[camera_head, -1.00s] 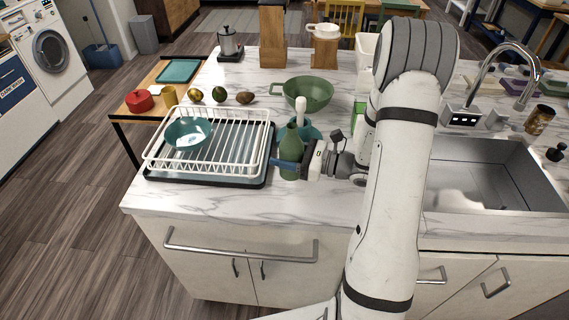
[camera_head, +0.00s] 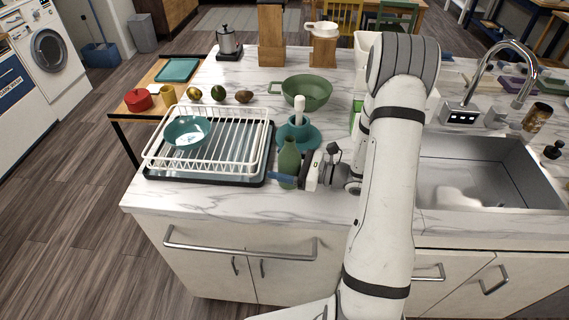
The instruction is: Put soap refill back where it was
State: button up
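A green bottle (camera_head: 289,158), which I take to be the soap refill, stands upright just right of the dish rack. My gripper (camera_head: 288,180) reaches in from the right, low on the bottle. A blue finger crosses the front of the bottle; the far finger is hidden behind it. The gripper looks shut on the bottle. I cannot tell whether the bottle's base touches the marble counter (camera_head: 240,205).
The white dish rack (camera_head: 235,143) with a teal bowl (camera_head: 188,131) is close on the left. A teal dish with a white upright piece (camera_head: 299,123) stands right behind the bottle. A green colander (camera_head: 307,92) is farther back. The sink (camera_head: 480,180) lies right. The front counter strip is clear.

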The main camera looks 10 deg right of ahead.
jog(key=shift+o, duration=0.4)
jog(key=shift+r, duration=0.15)
jog(key=b+v, duration=0.2)
jog(key=v, duration=1)
jog(key=shift+b, duration=0.3)
